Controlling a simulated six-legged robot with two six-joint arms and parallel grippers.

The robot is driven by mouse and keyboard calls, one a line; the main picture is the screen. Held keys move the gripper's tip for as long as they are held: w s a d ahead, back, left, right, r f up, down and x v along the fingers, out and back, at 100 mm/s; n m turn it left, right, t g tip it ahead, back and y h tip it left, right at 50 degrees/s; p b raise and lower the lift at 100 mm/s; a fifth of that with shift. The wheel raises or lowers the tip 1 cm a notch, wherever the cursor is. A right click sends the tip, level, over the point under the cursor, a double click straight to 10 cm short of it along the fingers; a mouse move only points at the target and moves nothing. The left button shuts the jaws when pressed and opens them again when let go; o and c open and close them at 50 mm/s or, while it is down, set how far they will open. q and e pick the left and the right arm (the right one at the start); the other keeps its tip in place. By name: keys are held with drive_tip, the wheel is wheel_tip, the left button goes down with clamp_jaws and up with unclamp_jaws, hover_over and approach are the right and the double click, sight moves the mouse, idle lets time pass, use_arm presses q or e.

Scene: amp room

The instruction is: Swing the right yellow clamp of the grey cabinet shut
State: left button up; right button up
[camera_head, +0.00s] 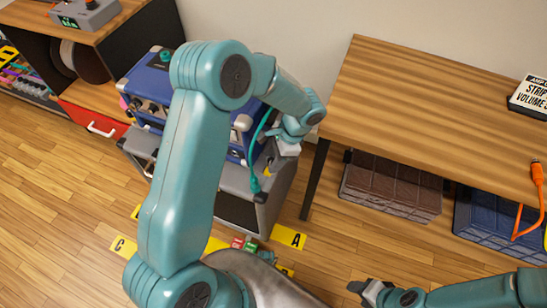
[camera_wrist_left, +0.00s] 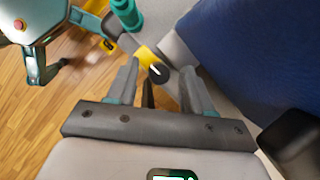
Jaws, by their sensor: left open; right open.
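The grey cabinet (camera_head: 270,190) stands at the centre of the head view, with blue equipment (camera_head: 150,80) on top. A yellow clamp part shows in the left wrist view (camera_wrist_left: 148,57), with a dark round end beside it between my left gripper's fingertips (camera_wrist_left: 160,70). I cannot tell whether the fingers touch it, nor how far the clamp is swung. In the head view my left gripper (camera_head: 277,153) is at the cabinet's upper right side, open, partly hidden by its wrist. My right gripper (camera_head: 357,288) is low at the bottom right, open, away from the cabinet.
Yellow floor markers (camera_head: 289,237) and small coloured items lie before the cabinet.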

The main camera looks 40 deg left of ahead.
use_arm(q)
drive_tip(key=shift+f, duration=0.1)
clamp_jaws()
drive_tip(key=shift+m, duration=0.3)
drive_tip(key=m+t, duration=0.1)
drive_tip(key=m, duration=0.2)
drive_tip(key=shift+d+m+t+y+b, duration=0.1)
drive_tip(key=shift+m+t+y+b, duration=0.2)
drive_tip(key=shift+y+b, duration=0.1)
drive_tip(key=shift+s+m+t+b, duration=0.15)
drive_tip(key=shift+m+t+b, duration=0.3)
drive_tip(key=shift+m, duration=1.05)
unclamp_jaws()
